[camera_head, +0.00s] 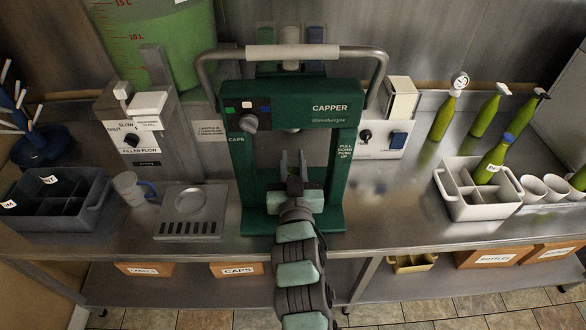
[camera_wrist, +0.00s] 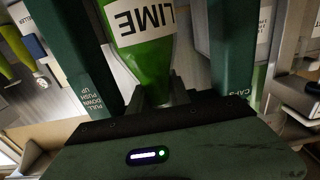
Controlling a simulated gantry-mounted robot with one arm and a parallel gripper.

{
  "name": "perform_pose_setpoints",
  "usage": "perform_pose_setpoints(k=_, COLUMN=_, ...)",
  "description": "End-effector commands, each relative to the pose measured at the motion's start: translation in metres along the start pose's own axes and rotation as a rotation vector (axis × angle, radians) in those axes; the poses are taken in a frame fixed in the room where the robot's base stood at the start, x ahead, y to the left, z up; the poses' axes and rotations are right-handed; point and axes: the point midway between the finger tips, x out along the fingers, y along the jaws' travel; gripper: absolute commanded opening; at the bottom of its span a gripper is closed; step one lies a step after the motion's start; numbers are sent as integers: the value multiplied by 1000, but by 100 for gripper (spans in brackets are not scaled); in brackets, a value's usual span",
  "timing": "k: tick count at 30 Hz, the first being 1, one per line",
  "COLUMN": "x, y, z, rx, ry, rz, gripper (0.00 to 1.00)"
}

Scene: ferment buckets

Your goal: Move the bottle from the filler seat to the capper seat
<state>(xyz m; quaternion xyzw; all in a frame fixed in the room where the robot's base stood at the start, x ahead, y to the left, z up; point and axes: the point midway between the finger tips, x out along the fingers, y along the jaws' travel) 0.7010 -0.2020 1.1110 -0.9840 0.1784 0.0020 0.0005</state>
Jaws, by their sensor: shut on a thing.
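A green bottle (camera_wrist: 148,65) with a white label reading LIME shows in the wrist view, its narrow end between the fingers of my gripper (camera_wrist: 160,100). The label appears upside down in that view. In the head view my gripper (camera_head: 294,165) reaches into the opening of the green capper (camera_head: 343,165), between its two posts. The bottle is hidden or too dark to make out there, so I cannot tell whether it touches the capper seat. The filler seat (camera_head: 168,229) is a grey metal stand with a slotted front and a round pad, left of the capper; it is empty.
A handled grey mug (camera_head: 128,188) and dark divided bin (camera_head: 90,215) stand left. A white divided crate (camera_head: 478,208) with a bottle, several green bottles (camera_head: 442,118) and white cups (camera_head: 533,187) stand right. Bare counter (camera_head: 390,205) lies between capper and crate.

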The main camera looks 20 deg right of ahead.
Motion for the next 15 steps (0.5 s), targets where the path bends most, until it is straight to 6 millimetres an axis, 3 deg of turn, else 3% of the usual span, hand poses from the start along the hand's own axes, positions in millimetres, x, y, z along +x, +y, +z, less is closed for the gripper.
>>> perform_pose_setpoints(k=15, x=59, y=0, z=2, rx=0, ry=7, rz=0, gripper=0)
